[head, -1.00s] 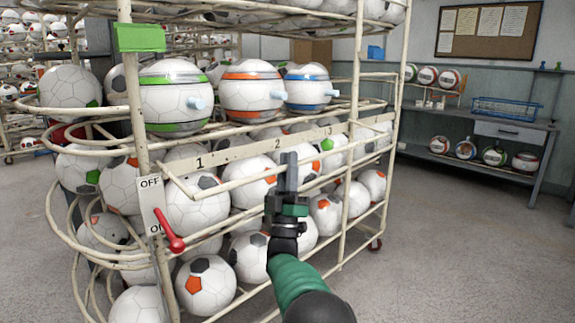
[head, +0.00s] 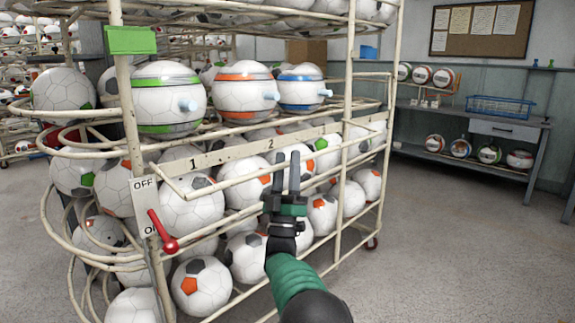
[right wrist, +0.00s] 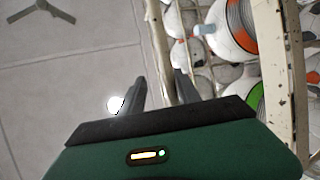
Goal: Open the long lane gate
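A long thin cream bar (head: 231,182) runs across the front of the ball rack, below the strip numbered 1 and 2; it looks like the long lane gate. My right gripper (head: 287,178) is upright at the bar's right part, fingers apart. In the right wrist view the bar (right wrist: 159,45) runs in between the two open fingertips (right wrist: 158,92); no finger presses on it visibly. I cannot tell how deep it sits between them. My left gripper is not in view.
A red lever (head: 162,232) hangs on a white OFF plate (head: 147,204) at the rack's left post. Banded balls with green (head: 168,98), orange (head: 244,94) and blue (head: 301,89) stripes sit on the upper shelf. Floor to the right is clear, before a workbench (head: 480,121).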

